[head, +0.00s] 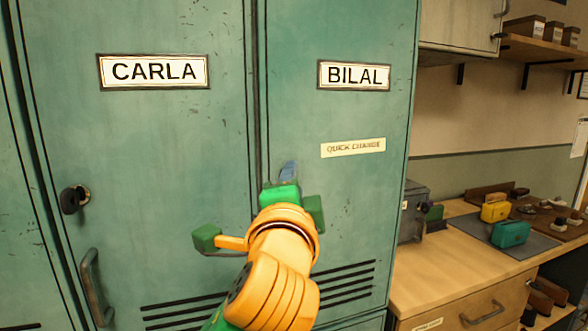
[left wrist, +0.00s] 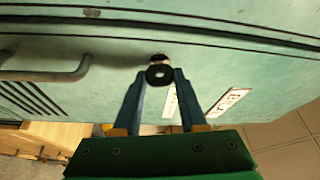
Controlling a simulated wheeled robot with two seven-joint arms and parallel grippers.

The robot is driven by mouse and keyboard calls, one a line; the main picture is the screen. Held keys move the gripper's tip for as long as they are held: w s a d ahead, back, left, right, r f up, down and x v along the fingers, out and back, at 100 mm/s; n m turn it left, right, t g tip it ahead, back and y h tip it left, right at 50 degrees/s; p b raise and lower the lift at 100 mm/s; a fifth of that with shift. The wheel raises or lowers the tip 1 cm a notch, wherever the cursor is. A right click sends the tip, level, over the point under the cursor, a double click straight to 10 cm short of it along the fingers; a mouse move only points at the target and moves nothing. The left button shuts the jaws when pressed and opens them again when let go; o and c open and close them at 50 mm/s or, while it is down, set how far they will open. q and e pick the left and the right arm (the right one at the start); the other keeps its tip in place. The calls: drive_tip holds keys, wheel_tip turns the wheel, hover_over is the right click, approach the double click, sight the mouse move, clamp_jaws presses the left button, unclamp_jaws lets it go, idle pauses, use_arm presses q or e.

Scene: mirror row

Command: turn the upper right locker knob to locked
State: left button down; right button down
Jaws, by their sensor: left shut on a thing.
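The right locker (head: 340,220) is a green door labelled BILAL (head: 353,76). In the head view my left gripper (head: 288,172) is against this door near its left edge and hides the knob there. In the left wrist view a dark round knob (left wrist: 160,75) with a small centre hole sits between the two blue fingertips, which are shut on it. Which way the knob is turned I cannot tell. My right gripper is in neither view.
The left locker, labelled CARLA (head: 154,71), has a black knob (head: 75,198) and a grey handle (head: 96,287). The right locker's handle (left wrist: 50,72) shows in the left wrist view. A wooden workbench (head: 450,260) with several small items stands at the right.

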use_arm(q)
drive_tip(key=shift+m+g+p, duration=0.4)
drive_tip(key=shift+m+p, duration=0.55)
drive_tip(key=shift+m, duration=0.25)
drive_tip(key=shift+c, duration=2.3)
unclamp_jaws()
drive_tip(key=shift+a, duration=0.1)
